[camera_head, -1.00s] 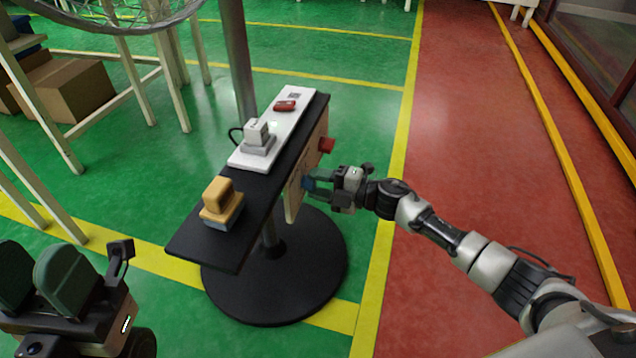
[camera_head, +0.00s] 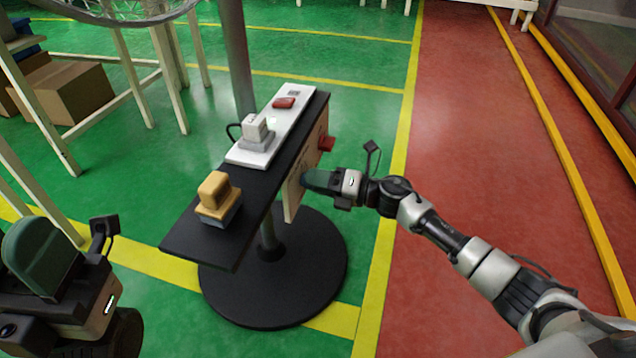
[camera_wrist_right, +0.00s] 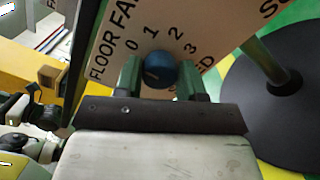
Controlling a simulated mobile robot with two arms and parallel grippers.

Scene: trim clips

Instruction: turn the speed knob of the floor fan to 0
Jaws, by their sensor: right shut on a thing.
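The blue speed knob (camera_wrist_right: 160,70) sits on a light wooden panel (camera_wrist_right: 110,42) marked FLOOR FAN, with 0, 1, 2 and 3 printed around the knob. My right gripper (camera_wrist_right: 157,78) is shut on the knob, with one green finger on each side, in the right wrist view. A faint light mark shows on the knob's left part, but I cannot tell for sure which number it points to. In the head view my right gripper (camera_head: 318,180) reaches the panel's face from the right and hides the knob. My left gripper (camera_head: 40,258) is at the lower left, away from the panel; only one finger shows clearly.
A red part (camera_head: 326,144) sticks out farther along the panel. The black stand top (camera_head: 190,241) carries a yellow-and-grey block (camera_head: 217,198) and a white strip (camera_head: 291,118) with a grey switch and a red piece. The red floor (camera_head: 470,130) to the right is clear.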

